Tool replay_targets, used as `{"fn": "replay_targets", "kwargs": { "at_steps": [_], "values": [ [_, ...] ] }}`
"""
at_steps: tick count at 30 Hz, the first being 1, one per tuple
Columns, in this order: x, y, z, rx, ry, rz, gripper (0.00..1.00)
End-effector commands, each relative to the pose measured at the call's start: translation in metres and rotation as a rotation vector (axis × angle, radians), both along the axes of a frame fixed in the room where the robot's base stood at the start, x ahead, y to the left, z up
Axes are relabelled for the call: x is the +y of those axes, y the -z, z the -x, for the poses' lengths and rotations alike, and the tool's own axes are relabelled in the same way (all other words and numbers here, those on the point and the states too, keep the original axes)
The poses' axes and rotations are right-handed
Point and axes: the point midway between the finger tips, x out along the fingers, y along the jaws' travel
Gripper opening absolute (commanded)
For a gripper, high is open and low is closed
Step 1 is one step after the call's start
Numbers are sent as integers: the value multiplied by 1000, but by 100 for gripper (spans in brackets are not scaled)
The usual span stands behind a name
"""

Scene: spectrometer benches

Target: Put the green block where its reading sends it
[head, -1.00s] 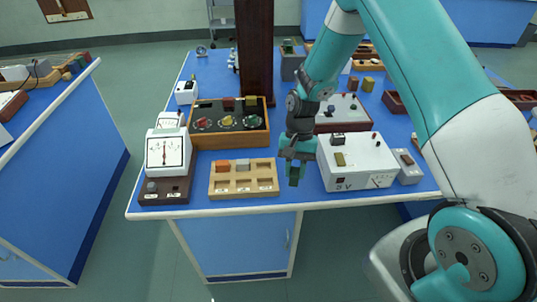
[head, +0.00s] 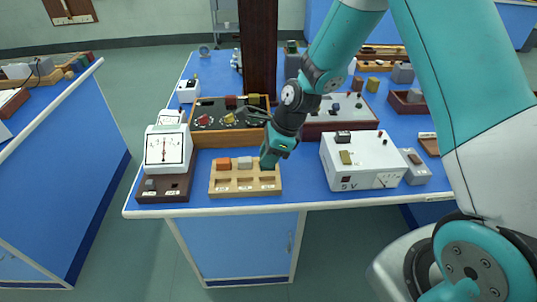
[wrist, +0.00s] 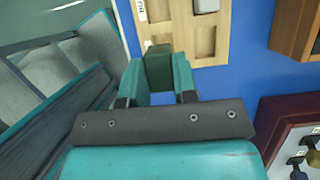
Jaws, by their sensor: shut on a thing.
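My gripper (head: 268,160) is shut on the green block and holds it at the right end of the wooden sorting tray (head: 245,191). In the wrist view the dark green block (wrist: 158,68) sits between the two teal fingers of my gripper (wrist: 160,80), its far end overlapping the edge of the tray (wrist: 200,43). The block is hard to make out in the head view. An orange block (head: 223,164) and a light grey block (head: 244,162) sit in the tray's back row. The front-row pockets look empty, with small white labels too small to read.
A wooden-framed panel with knobs (head: 230,115) is behind the tray. A white 5V box (head: 360,158) stands to the right, with bare blue bench between.

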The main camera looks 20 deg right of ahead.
Motion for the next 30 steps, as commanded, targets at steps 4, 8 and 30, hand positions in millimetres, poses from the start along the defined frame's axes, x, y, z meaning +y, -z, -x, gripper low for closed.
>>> {"fn": "replay_targets", "kwargs": {
  "at_steps": [4, 8, 30],
  "values": [
    [0, 12, 0, 0, 0, 0, 0],
    [0, 21, 0, 0, -1, 1, 0],
    [0, 62, 0, 0, -1, 1, 0]
  ]
}}
